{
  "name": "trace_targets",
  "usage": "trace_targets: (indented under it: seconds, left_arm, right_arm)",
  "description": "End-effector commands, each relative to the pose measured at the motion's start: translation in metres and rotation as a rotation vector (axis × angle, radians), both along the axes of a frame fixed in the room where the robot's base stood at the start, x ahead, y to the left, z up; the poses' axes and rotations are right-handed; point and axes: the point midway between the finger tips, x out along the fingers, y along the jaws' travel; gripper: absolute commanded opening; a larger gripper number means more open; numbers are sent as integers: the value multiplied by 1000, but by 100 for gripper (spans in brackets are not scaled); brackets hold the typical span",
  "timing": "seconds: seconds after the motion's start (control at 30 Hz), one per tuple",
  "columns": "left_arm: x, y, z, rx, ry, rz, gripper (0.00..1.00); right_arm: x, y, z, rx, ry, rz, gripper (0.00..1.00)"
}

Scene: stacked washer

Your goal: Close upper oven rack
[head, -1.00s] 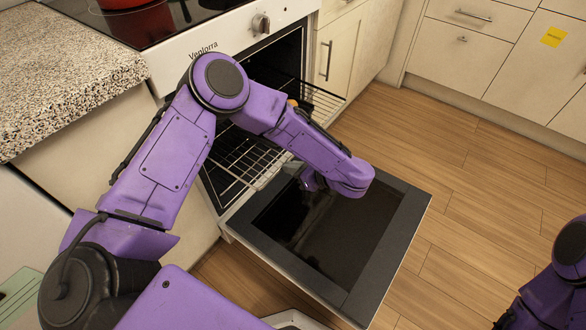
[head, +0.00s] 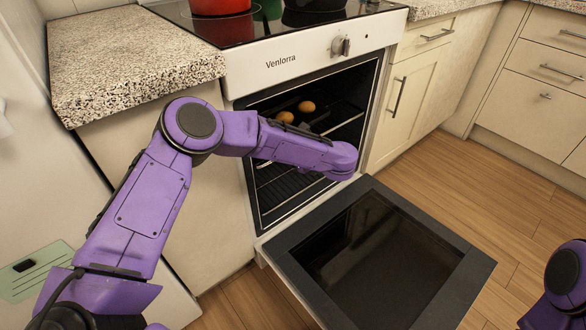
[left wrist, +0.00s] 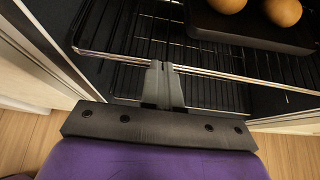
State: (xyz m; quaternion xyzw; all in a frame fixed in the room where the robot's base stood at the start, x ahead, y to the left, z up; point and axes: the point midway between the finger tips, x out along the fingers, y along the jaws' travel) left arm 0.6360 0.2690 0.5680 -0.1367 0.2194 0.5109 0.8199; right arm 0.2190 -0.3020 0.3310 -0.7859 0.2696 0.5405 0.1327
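The upper oven rack (head: 345,112) is inside the oven cavity and carries a dark tray with round brown items (head: 307,106). In the left wrist view, the rack's front bar (left wrist: 225,75) crosses the picture. My left gripper (left wrist: 160,66) has its fingers together at this bar, overlapping it in view. Whether they touch it is unclear. The fingers lie side by side along the bar, not around it. My right gripper is out of view; only part of that arm shows at lower right.
The oven door (head: 385,255) is folded down in front of the oven. A lower rack (head: 280,190) is inside below. A speckled counter (head: 135,62) stands left, and a red pot (head: 220,6) is on the cooktop. Wooden floor (head: 440,185) is clear at right.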

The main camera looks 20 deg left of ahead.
Motion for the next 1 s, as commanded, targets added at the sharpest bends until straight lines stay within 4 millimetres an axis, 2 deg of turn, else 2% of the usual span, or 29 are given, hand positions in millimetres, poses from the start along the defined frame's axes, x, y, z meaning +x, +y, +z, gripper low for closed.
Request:
trace_targets:
  seconds: [0.3, 0.73, 0.87, 0.97, 1.0]
  left_arm:
    - [10, 16, 0, 0, 0, -4, 0]
    - [9, 20, 1, 4, -4, 5, 0]
    - [5, 4, 1, 3, -3, -2, 0]
    - [-3, -22, 1, 2, 0, -7, 0]
    - [-7, -32, 10, 1, -3, -9, 0]
  right_arm:
    - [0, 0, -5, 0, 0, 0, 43]
    - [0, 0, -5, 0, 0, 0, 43]
    - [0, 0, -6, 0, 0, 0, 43]
    - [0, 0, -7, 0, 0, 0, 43]
    - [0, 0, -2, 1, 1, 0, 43]
